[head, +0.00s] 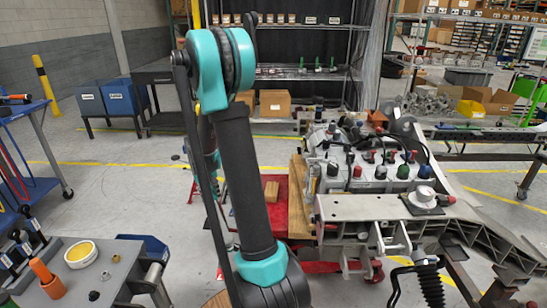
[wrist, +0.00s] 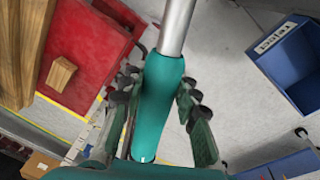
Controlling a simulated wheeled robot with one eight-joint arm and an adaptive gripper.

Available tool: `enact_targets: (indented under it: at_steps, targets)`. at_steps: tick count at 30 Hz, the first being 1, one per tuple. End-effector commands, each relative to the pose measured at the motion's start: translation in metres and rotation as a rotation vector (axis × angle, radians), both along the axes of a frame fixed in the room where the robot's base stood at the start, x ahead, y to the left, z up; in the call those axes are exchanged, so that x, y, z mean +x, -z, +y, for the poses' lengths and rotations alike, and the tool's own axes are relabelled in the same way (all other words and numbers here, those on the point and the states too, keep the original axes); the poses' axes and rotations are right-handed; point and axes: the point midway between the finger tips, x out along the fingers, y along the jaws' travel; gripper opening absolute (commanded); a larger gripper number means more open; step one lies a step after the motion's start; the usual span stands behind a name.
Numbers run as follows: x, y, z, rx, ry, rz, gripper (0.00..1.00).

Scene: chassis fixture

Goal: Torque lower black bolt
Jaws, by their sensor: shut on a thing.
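In the wrist view my gripper (wrist: 158,95) is shut on a tool (wrist: 155,105) with a teal handle. Its bare metal shaft runs up out of the top of the picture, so its working end is hidden. In the head view my arm covers most of the gripper. The chassis fixture (head: 365,208) stands right of my arm, with a metal block holding several coloured caps. A black bolt or cap (head: 333,170) sits at its lower left; I cannot tell whether it is the task's bolt. The tool appears apart from the fixture.
A red platform (wrist: 90,45) with wooden pieces lies beside the fixture. A blue bin (wrist: 290,65) is at right in the wrist view. A grey bench (head: 95,270) with tools stands at the front left. Blue containers (head: 120,97) and shelving are behind. Floor between is open.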

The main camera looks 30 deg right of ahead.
Motion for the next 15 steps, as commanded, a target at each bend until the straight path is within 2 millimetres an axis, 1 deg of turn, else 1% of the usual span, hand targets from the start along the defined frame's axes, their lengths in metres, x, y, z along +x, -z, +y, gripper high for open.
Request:
enact_targets:
  at_steps: [1, 6, 9, 15]
  targets:
    - [-0.004, -0.001, -0.013, -0.030, 0.034, -0.023, 0.00]
    - [-0.016, -0.005, -0.056, -0.157, 0.168, -0.104, 0.00]
    - [-0.022, -0.010, -0.077, -0.240, 0.251, -0.144, 0.00]
    - [-0.034, -0.024, -0.113, -0.415, 0.410, -0.206, 0.00]
